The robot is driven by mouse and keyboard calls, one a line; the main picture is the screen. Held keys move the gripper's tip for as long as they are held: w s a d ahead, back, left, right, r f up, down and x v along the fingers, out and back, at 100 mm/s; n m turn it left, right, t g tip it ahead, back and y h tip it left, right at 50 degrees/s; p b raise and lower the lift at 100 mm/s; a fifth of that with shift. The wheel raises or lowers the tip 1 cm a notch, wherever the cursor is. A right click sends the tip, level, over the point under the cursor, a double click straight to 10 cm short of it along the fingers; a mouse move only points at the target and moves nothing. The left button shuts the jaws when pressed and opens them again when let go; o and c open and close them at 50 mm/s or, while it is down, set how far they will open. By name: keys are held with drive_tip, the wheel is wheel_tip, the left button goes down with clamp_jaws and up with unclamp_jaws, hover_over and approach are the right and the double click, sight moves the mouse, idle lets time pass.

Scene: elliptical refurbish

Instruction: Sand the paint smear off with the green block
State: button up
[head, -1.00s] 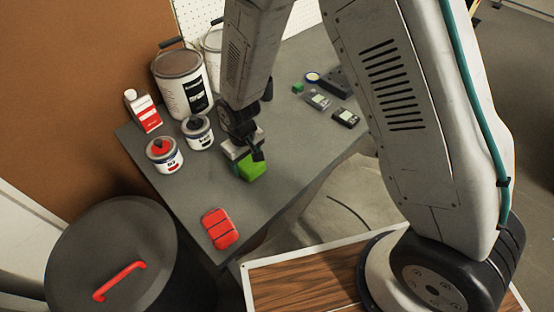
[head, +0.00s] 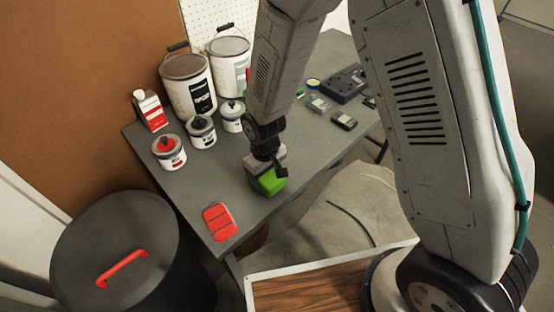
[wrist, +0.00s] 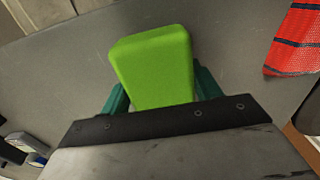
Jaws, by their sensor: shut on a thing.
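The green block (head: 270,182) is in my gripper (head: 266,174), over the grey table near its front right edge. In the wrist view the green block (wrist: 153,66) sits between the two teal fingers of my gripper (wrist: 160,92), which are shut on it. I cannot tell whether the block touches the table top. No paint smear can be made out in either view.
Paint cans (head: 190,88), small tins (head: 169,151) and a red-and-white bottle (head: 150,111) stand toward the back left. Chargers or batteries (head: 343,121) lie at the back right. A black bin (head: 90,225) stands at the left.

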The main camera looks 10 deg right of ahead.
sight(270, 176)
drive_tip(key=shift+s+d+f, duration=0.1)
drive_tip(key=shift+s+d, duration=0.1)
drive_tip(key=shift+s, duration=0.1)
drive_tip(key=r, duration=0.3)
drive_tip(key=shift+s+d+r, duration=0.25)
drive_tip(key=shift+s+r, duration=0.1)
drive_tip(key=shift+r, duration=2.45)
drive_tip(key=shift+w, duration=0.1)
